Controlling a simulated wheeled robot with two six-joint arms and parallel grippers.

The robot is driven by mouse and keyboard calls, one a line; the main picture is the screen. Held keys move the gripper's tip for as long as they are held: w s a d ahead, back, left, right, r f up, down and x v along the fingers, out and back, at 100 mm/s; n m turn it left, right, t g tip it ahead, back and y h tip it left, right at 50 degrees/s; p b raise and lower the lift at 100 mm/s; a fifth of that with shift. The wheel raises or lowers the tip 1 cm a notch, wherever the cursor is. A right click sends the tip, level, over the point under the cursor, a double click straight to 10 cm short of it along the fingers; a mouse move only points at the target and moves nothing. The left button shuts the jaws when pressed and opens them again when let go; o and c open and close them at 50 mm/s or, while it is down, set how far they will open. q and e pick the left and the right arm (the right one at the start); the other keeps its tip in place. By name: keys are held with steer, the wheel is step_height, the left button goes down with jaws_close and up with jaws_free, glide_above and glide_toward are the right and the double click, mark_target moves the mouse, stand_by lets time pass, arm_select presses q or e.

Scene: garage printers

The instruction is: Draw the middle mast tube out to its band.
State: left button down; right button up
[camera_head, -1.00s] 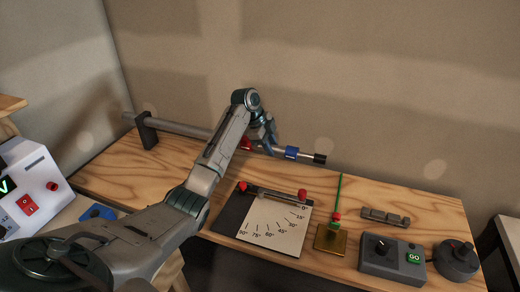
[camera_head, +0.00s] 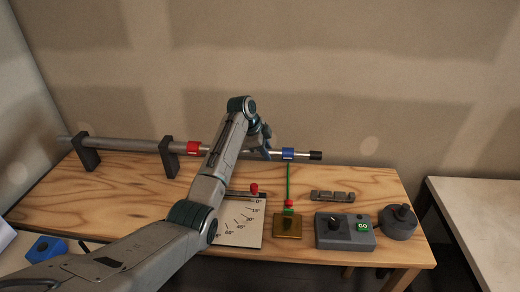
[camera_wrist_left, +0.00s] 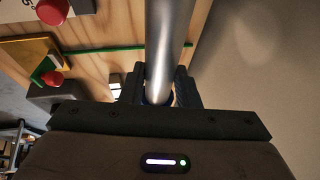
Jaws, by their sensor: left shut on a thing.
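The mast lies level along the back of the wooden bench. Its thick grey outer tube (camera_head: 125,144) ends at a red collar (camera_head: 193,148). The middle tube runs from there to a blue collar (camera_head: 288,153), with my left arm hiding part of it. A thin inner tube with a black tip (camera_head: 315,155) sticks out beyond. My left gripper (camera_head: 268,153) is shut on the middle tube close to the blue collar. In the left wrist view the bare steel middle tube (camera_wrist_left: 166,45) runs into the fingers, with a sliver of blue between them. I see no band on it. My right gripper is out of view.
Black brackets (camera_head: 168,158) hold the outer tube. In front are an angle card (camera_head: 240,232), a brass block (camera_head: 288,226) with an upright green rod, a grey GO box (camera_head: 345,232) and a round grey device (camera_head: 398,223). A pale table (camera_head: 470,215) stands right.

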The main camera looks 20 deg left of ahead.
arm_select(q)
steer(key=shift+r, duration=0.1)
steer(key=c, duration=1.1)
jaws_free()
steer(key=shift+a+r, duration=0.15)
steer(key=shift+r, duration=0.1)
steer(key=b+v, duration=0.3)
steer(key=v, duration=0.7)
